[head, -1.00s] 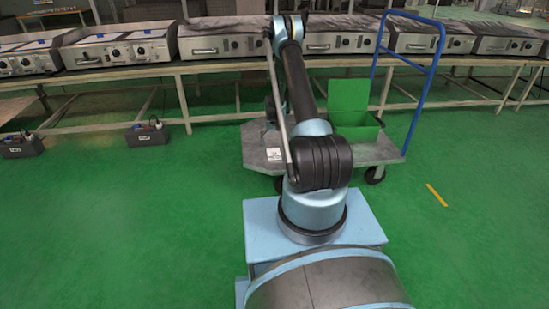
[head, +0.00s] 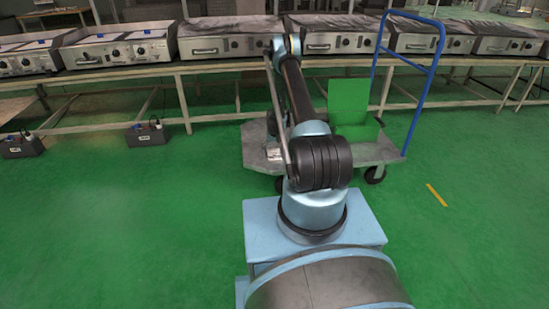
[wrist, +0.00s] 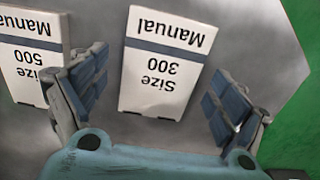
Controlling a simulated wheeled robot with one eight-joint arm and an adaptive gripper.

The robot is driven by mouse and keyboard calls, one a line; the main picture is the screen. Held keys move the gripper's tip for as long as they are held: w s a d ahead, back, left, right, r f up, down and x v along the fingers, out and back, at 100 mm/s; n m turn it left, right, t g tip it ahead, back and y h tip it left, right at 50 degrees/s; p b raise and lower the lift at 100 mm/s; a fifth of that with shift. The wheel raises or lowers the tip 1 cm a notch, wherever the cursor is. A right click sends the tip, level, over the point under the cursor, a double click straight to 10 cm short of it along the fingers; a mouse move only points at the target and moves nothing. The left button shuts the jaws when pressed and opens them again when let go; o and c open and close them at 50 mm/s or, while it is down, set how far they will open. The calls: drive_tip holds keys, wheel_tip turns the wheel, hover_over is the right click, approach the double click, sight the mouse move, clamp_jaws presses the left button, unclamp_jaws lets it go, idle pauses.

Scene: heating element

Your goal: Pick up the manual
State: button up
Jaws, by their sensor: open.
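In the wrist view, a white manual with a grey-blue band (wrist: 165,62) lies flat on a grey surface, its print reading "Manual Size 300" upside down. My gripper (wrist: 158,80) is open, one finger on each side of this manual, with visible gaps to both edges. Nothing is held. A second manual, marked "Size 500" (wrist: 28,62), lies to the left, partly behind the left finger. In the head view, my arm reaches over the flat cart (head: 384,152), and my gripper cannot be made out clearly there.
The cart has a blue handle (head: 428,85) at its right and carries a green open box (head: 352,108). A long table (head: 220,68) with several metal griddles stands behind. Two dark boxes (head: 146,135) sit on the left floor.

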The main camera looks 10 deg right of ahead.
drive_tip(key=c, duration=1.2)
